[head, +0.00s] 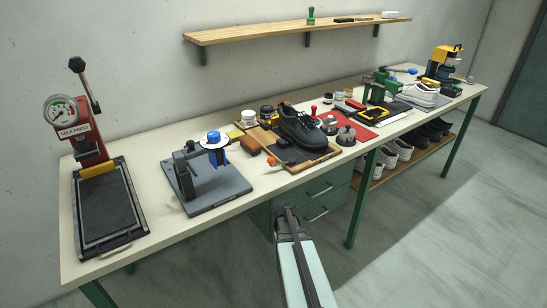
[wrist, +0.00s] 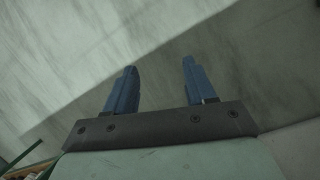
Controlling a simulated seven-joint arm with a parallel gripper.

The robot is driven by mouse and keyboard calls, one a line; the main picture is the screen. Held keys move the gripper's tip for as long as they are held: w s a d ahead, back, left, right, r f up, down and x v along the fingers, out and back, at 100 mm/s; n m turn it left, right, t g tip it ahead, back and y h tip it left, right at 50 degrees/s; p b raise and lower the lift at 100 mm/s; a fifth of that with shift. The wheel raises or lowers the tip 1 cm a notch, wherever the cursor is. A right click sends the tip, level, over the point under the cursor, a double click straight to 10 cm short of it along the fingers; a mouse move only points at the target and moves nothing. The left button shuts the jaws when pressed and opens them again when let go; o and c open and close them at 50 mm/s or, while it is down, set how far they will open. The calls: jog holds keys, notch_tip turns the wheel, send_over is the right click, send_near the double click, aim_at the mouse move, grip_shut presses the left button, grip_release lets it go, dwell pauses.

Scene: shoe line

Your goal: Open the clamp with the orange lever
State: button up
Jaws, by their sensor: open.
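A small orange knob on a short dark lever (head: 271,161) shows in the head view at the front left edge of the wooden board (head: 317,158). It seems to be the clamp's lever; the clamp body is too small to make out. A black shoe (head: 299,128) stands on that board. My gripper (wrist: 160,68) is open and empty in the wrist view, its two blue fingers apart over bare floor. My arm rises in front of the bench in the head view, and the fingers cannot be made out there. The gripper is away from the lever.
A grey fixture (head: 217,190) with a blue-topped white disc stands left of the board. A red press (head: 90,146) is at the far left. A red mat (head: 352,119), tins and white shoes (head: 418,95) are to the right. Floor in front is clear.

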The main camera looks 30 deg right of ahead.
jog(key=w+d+r+m+t, duration=0.1)
jog(key=w+d+r+m, duration=0.1)
jog(key=d+r, duration=0.85)
jog(key=w+d+r+m+t, duration=0.1)
jog(key=w+d+r+m, duration=0.15)
jog(key=d+r, duration=0.8)
notch_tip(320, 180, up, 23)
jog(key=m+t+y, duration=0.3)
jog(key=t, duration=0.2)
send_over(272, 158)
jog(key=s+d, duration=0.3)
jog(key=s, duration=0.2)
jog(key=x, duration=1.3)
jog(key=shift+w+d+f, duration=0.15)
jog(key=shift+w, duration=0.05)
jog(key=shift+c, duration=0.4)
grip_shut()
